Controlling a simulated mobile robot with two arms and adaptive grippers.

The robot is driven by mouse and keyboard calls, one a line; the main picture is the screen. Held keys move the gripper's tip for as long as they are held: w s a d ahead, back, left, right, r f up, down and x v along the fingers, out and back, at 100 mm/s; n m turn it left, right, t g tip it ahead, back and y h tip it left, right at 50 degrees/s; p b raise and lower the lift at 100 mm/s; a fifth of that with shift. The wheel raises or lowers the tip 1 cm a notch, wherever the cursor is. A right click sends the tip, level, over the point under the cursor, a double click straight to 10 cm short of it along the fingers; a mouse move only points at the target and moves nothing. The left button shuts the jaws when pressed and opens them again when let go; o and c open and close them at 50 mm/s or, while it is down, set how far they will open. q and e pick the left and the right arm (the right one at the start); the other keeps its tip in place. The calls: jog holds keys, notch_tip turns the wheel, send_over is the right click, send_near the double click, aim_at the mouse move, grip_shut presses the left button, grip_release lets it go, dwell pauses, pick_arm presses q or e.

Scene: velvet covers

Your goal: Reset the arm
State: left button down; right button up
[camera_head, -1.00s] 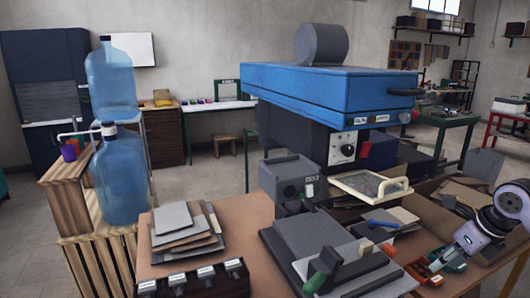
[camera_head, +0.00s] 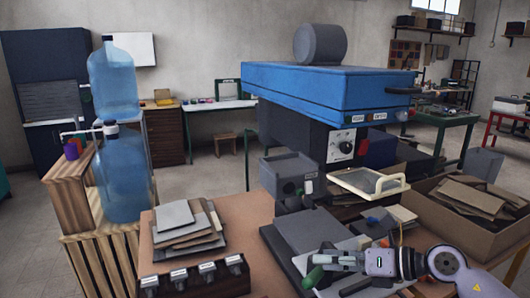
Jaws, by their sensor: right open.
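My right arm enters from the lower right, and its gripper (camera_head: 328,260) points left. The gripper is over the front of the grey press plate on the brown table (camera_head: 250,215), close to a green handle (camera_head: 313,278). It looks empty, with the gap between its fingers hard to make out at this size. I cannot tell whether it touches the plate or handle. My left gripper is not in view.
A large blue press (camera_head: 325,90) stands behind. A carton of cardboard pieces (camera_head: 500,238) is at right. Blue water bottles (camera_head: 123,180) stand at far left.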

jog(key=s+a+r+m+t+y, duration=0.2)
jog(key=a+r+m+t, duration=0.3)
jog(key=m+t, duration=0.5)
jog(key=s+d+f+m+g+h, duration=0.1)
jog(key=s+d+f+m+h, duration=0.2)
jog(key=d+f+m+h, duration=0.7)
jog(key=s+d+f+m+g+h, duration=0.3)
jog(key=f+m+h, duration=0.4)
jog(key=m, duration=0.7)
jog(key=s+a+f+m+g+y, duration=0.1)
jog(key=s+f+m+g, duration=0.1)
jog(key=s+f+g, duration=0.65)
jog(key=s+a+f+m+g+y, duration=0.15)
jog(key=s+f, duration=0.35)
jog(key=s, duration=0.9)
notch_tip(320, 180, down, 28)
jog(key=s, duration=0.3)
jog(key=s+d+f+g, duration=0.1)
jog(key=s+d+f, duration=0.2)
jog(key=s+f, duration=1.1)
jog(key=shift+s+d+f+g, duration=0.3)
jog(key=shift+s+d, duration=0.1)
jog(key=shift+s, duration=0.4)
